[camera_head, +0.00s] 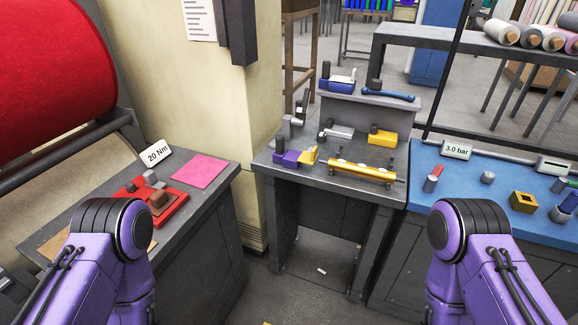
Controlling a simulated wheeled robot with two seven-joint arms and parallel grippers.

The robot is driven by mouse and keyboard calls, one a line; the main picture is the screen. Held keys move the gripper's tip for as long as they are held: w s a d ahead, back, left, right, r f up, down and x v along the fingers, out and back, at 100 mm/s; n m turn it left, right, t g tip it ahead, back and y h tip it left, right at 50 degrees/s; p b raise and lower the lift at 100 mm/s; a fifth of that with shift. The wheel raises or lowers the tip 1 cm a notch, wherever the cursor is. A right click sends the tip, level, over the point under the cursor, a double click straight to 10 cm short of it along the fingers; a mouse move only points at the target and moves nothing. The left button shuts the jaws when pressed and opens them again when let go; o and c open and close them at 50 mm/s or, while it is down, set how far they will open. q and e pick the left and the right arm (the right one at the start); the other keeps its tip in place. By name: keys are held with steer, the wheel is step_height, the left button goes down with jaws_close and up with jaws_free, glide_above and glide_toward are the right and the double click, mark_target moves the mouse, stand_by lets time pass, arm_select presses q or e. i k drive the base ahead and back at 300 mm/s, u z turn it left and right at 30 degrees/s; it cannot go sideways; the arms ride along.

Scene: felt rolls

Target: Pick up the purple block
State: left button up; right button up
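A small purple block (287,159) lies on the middle grey workbench (268,165), near its left front edge. It looks like a low base with a raised part at its back left. A yellow piece (309,155) sits just to its right. Both of my purple arms show at the bottom of the head view, one on each side, well short of the block. Neither of my grippers is in view.
A yellow bar fixture (360,172), a yellow block (382,136) and grey tools share the bench; a raised shelf (345,108) stands behind. The left bench holds a red tray (172,208) and pink sheet (199,171). A blue-topped bench (480,200) stands right.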

mark_target(287, 158)
steer(key=z, duration=1)
steer(key=i, duration=0.7)
steer(key=u, duration=0.45)
